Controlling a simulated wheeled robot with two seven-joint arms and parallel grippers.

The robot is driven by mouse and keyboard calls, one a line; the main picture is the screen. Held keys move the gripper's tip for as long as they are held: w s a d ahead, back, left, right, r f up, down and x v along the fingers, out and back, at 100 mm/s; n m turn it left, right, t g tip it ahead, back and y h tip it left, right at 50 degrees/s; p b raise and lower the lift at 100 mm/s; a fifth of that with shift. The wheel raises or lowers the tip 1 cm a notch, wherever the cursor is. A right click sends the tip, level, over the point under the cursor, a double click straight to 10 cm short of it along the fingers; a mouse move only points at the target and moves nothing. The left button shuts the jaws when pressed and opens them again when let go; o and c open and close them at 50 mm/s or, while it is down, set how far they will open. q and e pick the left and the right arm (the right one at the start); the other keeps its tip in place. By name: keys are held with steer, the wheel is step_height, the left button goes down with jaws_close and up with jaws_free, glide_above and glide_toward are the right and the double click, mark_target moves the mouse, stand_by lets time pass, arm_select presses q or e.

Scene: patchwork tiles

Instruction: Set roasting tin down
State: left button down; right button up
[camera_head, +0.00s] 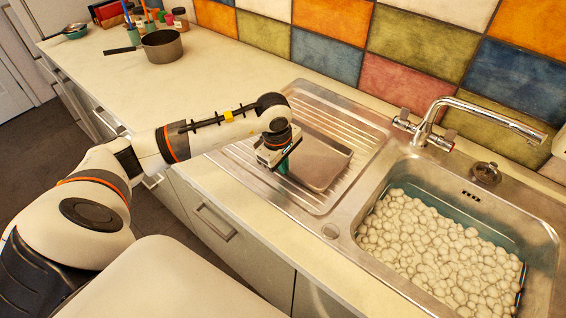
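The roasting tin (328,166) is a shallow grey metal tin over the ribbed drainboard (365,158) left of the sink. It looks close to level, and I cannot tell whether it rests on the ribs or sits just above them. My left gripper (284,166) points down at the tin's left edge, with a green part showing at its tip. Its wrist hides that corner and most of the fingers, so I cannot see whether they grip the rim. My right gripper is not in view.
The sink basin (541,235) on the right is full of pale foam. A chrome tap (433,117) stands behind it. A saucepan (161,46) and several jars stand at the far left of the worktop (150,95), which is clear in between. A tiled wall runs behind.

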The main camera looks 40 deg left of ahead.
arm_select(q)
steer(key=shift+f, duration=0.1)
steer(key=c, duration=1.7)
jaws_free()
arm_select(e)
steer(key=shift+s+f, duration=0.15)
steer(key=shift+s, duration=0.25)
